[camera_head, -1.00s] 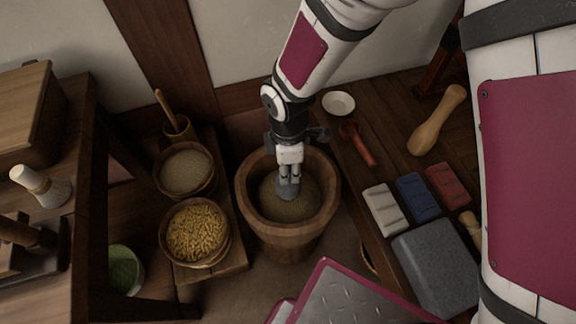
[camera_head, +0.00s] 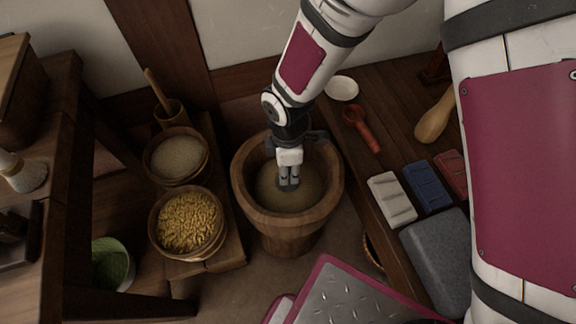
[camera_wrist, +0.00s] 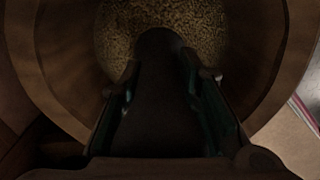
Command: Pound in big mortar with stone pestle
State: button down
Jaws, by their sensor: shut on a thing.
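The big wooden mortar (camera_head: 285,232) stands on the floor at the middle of the head view, with brownish grain (camera_head: 308,195) inside. My gripper (camera_head: 289,178) reaches down inside its mouth. In the wrist view, my gripper's two fingers (camera_wrist: 160,95) are shut on the dark stone pestle (camera_wrist: 160,110), which points down at the grain. The pestle's rounded end meets the grain near the middle of the bowl; how deep it sits cannot be told. In the head view the pestle is almost wholly hidden by the fingers and the grain.
A bowl of pale grain (camera_head: 178,158) and a bowl of yellow grain (camera_head: 188,222) stand left of the mortar. On the right bench lie a white dish (camera_head: 341,88), a red ladle (camera_head: 361,128), coloured blocks (camera_head: 427,187) and a grey slab (camera_head: 438,255).

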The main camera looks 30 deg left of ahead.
jog(key=shift+f, duration=0.3)
jog(key=shift+r, duration=0.15)
notch_tip(320, 180, up, 8)
jog(key=p, duration=0.5)
jog(key=shift+p, duration=0.3)
notch_tip(320, 180, up, 9)
jog(key=p, duration=0.7)
jog(key=shift+r, duration=0.1)
jog(key=shift+w, duration=0.1)
